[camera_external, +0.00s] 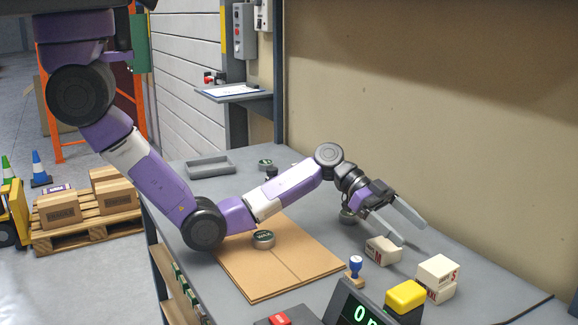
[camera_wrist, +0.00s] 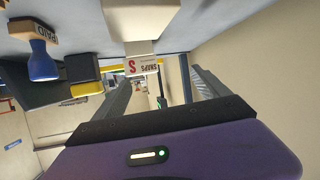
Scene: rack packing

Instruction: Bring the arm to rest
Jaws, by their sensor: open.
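My gripper (camera_external: 415,226) is on the right side of the grey table, reaching out above its surface with its two fingers spread. In the wrist view my gripper (camera_wrist: 160,90) shows both fingers apart with nothing held between them. A white box (camera_external: 383,250) stands on the table just below and in front of the fingers. In the wrist view a white box with red lettering (camera_wrist: 142,66) shows beyond the fingers. My arm is bent low over the table.
A flat cardboard sheet (camera_external: 300,262) lies mid-table with a round tin (camera_external: 263,239) on it. Stacked white boxes (camera_external: 437,270), a blue stamp (camera_external: 355,266), a yellow block (camera_external: 405,297) and a display (camera_external: 352,307) stand at front right. A grey tray (camera_external: 211,167) lies at the back.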

